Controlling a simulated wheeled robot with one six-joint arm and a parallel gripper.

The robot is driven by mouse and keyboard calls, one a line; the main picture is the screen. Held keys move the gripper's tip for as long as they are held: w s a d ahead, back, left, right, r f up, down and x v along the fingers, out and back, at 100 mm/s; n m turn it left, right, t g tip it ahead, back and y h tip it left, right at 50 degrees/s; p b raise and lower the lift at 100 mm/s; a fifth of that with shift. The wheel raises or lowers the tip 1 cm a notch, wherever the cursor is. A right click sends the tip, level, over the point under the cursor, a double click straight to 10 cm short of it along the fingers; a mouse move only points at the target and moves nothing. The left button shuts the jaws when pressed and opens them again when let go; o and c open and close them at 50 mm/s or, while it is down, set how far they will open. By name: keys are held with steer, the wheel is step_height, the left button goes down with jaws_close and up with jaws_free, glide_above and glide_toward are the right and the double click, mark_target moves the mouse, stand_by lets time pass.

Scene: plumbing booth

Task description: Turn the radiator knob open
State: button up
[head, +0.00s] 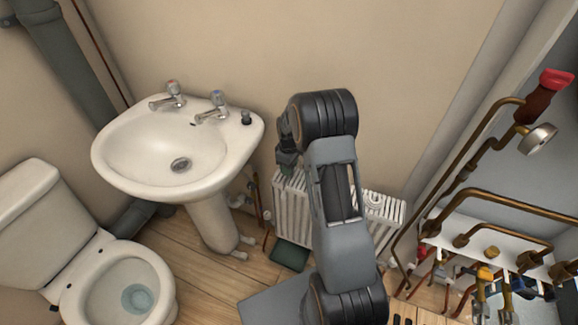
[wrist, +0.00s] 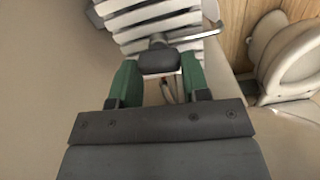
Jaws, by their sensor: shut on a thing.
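The white ribbed radiator (head: 290,208) stands low against the wall behind my arm, and its slats (wrist: 150,20) fill the top of the wrist view. The dark rounded radiator knob (wrist: 160,62) sits at the radiator's end, between the green fingers of my gripper (wrist: 158,72). The fingers are shut on the knob, one on each side. In the head view my gripper (head: 287,158) points down at the radiator's left end, and the knob is hidden there. How far the knob is turned cannot be told.
A washbasin (head: 140,180) stands left of my arm, with a toilet (head: 115,250) further left. Copper pipes (head: 500,200) and valves crowd the right side, with a red-handled valve (head: 548,85) above. Some wooden floor (head: 185,240) is clear near the basin pedestal.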

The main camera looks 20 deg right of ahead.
steer(key=o, duration=0.9)
step_height(320, 180, up, 14)
steer(key=shift+f+p, duration=0.1)
steer(key=shift+p, duration=0.7)
